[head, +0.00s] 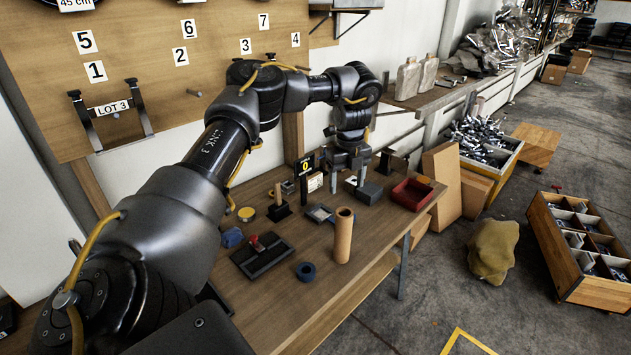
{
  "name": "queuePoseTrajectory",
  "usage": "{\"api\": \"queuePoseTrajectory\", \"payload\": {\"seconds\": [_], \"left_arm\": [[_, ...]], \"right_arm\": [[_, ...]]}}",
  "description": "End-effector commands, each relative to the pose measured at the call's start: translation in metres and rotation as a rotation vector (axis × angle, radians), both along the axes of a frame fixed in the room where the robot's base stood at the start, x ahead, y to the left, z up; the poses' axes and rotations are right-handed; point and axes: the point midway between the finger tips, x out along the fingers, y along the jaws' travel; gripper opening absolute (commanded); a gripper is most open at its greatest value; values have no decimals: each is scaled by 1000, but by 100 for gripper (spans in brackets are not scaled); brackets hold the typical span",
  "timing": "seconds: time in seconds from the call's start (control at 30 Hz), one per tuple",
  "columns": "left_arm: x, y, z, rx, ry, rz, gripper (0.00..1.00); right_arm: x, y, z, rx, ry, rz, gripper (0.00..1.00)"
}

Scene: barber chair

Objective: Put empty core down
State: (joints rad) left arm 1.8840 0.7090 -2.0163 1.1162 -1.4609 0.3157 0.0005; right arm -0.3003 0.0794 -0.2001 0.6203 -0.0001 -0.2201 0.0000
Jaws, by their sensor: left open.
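The empty core, a brown cardboard tube (343,236), stands upright on the wooden workbench (315,300) near its front edge. Its top end is open, and nothing is gripping it. My left gripper (347,180) points down above the bench, behind the core in the picture and a little above its top edge. Its two fingers are apart, with nothing clearly seen between them. My right gripper is out of view.
A dark block (369,192) is close by the gripper. A numbered board (160,60) rises behind.

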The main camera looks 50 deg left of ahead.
Motion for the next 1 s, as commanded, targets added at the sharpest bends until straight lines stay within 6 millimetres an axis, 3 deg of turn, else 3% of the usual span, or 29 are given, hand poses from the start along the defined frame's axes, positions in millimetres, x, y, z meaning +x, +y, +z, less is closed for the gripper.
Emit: {"api": "queuePoseTrajectory", "payload": {"seconds": [0.23,0.37,0.47,0.67,0.8,0.9,1.0], "left_arm": [[1,-2,-3,-4,-1,-3,66],[14,-27,-31,-45,-15,-35,66],[32,-74,-79,-129,-46,-75,66],[48,-202,-207,-413,-134,-49,66],[31,-271,-293,-600,-177,113,66],[6,-301,-355,-696,-193,296,66],[-32,-311,-420,-744,-195,528,66]], "right_arm": [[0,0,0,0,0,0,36],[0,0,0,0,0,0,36],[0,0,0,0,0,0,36],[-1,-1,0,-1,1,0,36],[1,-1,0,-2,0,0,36],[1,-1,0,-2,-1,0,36],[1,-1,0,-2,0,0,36]]}}
